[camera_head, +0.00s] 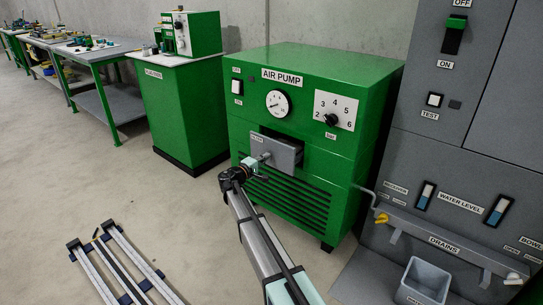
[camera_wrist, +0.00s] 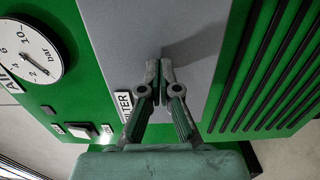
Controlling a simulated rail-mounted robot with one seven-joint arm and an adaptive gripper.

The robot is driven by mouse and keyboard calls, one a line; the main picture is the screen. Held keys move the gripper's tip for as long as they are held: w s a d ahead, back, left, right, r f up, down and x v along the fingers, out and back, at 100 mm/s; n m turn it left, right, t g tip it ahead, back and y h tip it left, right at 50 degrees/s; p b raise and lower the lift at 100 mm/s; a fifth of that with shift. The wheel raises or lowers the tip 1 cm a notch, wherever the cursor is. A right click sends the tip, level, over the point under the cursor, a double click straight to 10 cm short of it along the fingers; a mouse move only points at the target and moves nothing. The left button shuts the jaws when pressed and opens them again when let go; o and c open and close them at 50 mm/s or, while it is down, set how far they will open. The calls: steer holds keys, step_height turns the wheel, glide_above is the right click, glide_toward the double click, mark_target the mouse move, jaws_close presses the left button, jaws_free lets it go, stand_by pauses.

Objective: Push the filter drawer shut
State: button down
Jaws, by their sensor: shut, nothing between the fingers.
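The filter drawer (camera_head: 287,154) has a grey front and stands out from the green air pump cabinet (camera_head: 260,98). A dark opening shows above and behind its front. In the wrist view the grey drawer front (camera_wrist: 200,25) fills the middle, with its FILTER label (camera_wrist: 127,101) partly hidden by a finger. My gripper (camera_head: 265,157) is in front of the left part of the drawer. In the wrist view my gripper (camera_wrist: 159,66) is shut and empty, its fingertips over the grey front. I cannot tell whether they touch it.
A vent grille (camera_head: 285,195) lies below the drawer. A pressure gauge (camera_head: 277,103) and a bar dial (camera_head: 332,119) sit above. A grey machine with a drain rail (camera_head: 440,236) and bin (camera_head: 424,282) stands right.

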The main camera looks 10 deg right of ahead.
steer(key=shift+b+x, duration=0.45)
steer(key=shift+x, duration=3.2)
steer(key=shift+s+a, duration=0.1)
steer(key=shift+a, duration=0.05)
steer(key=v, duration=0.6)
steer(key=shift+s+a+b, duration=0.25)
steer(key=shift+b, duration=0.2)
